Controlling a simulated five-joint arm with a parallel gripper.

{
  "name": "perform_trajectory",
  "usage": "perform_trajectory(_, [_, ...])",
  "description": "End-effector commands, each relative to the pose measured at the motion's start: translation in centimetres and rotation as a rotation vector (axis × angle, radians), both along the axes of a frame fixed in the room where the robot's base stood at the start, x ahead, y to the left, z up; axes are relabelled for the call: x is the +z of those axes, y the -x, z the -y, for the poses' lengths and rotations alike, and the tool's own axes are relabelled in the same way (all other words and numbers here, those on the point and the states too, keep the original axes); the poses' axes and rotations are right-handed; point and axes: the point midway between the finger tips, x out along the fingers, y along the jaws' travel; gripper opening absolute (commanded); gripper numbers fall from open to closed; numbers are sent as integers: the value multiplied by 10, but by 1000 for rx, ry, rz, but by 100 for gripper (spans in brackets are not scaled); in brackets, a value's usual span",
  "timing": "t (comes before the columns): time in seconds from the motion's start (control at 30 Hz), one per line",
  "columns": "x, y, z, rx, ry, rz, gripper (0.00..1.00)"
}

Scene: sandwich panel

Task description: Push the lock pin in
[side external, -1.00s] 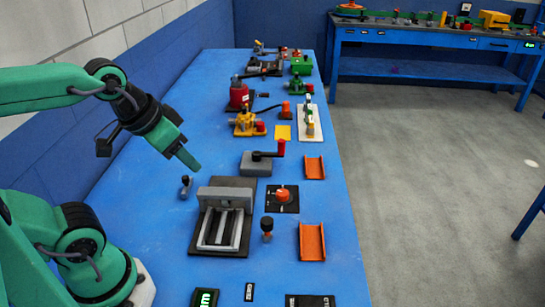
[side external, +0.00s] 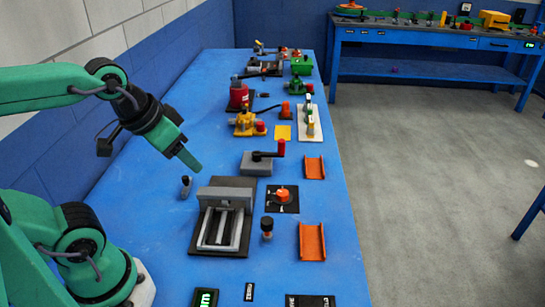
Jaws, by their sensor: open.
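My gripper (side external: 190,160) hangs over the left part of the blue bench, its green fingers pointing down to the right. It is open, and I see nothing between the fingers. It is above and apart from the bench parts. I cannot tell for sure which part is the lock pin. A small upright grey pin-like piece (side external: 186,187) stands below the fingertips, left of a grey frame with rails (side external: 221,227) on a dark plate. A dark-topped pin-like post (side external: 267,227) stands right of that frame.
A grey block with a red-knobbed lever (side external: 257,163) stands behind the frame. An orange knob on a black plate (side external: 283,197) and two orange channels (side external: 312,241) lie to the right. Several devices fill the far bench.

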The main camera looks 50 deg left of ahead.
Motion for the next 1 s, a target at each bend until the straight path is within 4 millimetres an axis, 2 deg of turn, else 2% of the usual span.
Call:
perform_trajectory(0.27, [-3,-13,5,-3,8,-44,50])
perform_trajectory(0.47, [-11,-34,14,-6,18,-115,50])
perform_trajectory(0.77, [-34,-71,32,-8,26,-234,50])
perform_trajectory(1.0, [-60,-98,50,-9,23,-329,50])
